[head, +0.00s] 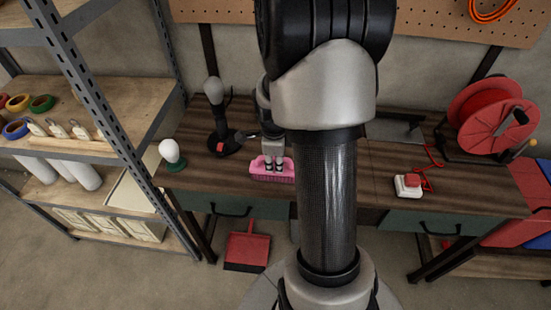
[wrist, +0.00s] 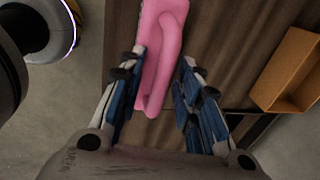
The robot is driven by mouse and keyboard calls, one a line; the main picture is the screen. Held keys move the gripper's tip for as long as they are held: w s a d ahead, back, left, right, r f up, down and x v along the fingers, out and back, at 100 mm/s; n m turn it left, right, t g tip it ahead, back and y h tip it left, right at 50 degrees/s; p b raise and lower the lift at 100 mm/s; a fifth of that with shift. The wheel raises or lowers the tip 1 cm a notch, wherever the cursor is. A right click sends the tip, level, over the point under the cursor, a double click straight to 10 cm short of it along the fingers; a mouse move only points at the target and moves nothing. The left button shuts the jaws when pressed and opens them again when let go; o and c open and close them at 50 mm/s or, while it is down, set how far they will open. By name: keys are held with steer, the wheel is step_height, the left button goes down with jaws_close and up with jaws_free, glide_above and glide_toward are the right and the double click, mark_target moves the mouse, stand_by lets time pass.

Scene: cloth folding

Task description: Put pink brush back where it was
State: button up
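The pink brush (head: 280,177) lies on the dark wooden workbench (head: 335,185), near its front edge, left of my arm. In the wrist view the brush (wrist: 163,25) runs lengthwise between my fingers. My gripper (head: 272,161) points down over the brush. In the wrist view my gripper (wrist: 162,60) has its fingers apart, with the brush close to the left finger and a gap at the right finger. Whether the left finger touches it, I cannot tell. My fingers hide part of the brush in the head view.
A black joystick (head: 222,135) and a white bulb on a green base (head: 173,155) stand left of the brush. A red button box (head: 408,185) and a red reel (head: 488,115) are at the right. A red dustpan (head: 247,247) lies on the floor. A shelf (head: 110,105) stands left.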

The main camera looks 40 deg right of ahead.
mark_target(275, 172)
steer(key=s+a+r+n+t+p, duration=0.15)
steer(key=a+r+n+p, duration=0.45)
steer(key=r, duration=1.2)
steer(key=s+a+r+n+t+b, duration=0.1)
steer(key=s+a+r+n, duration=0.2)
steer(key=s+a+n, duration=0.3)
steer(key=s+a+r+n+y, duration=0.1)
steer(key=s+a+r+n, duration=0.2)
steer(key=s+a+n, duration=0.4)
steer(key=a+n, duration=0.5)
steer(key=n, duration=0.4)
steer(key=shift+r+t+y+b, duration=0.3)
steer(key=shift+r+t+b, duration=0.05)
steer(key=shift+r, duration=0.05)
steer(key=shift+d, duration=0.15)
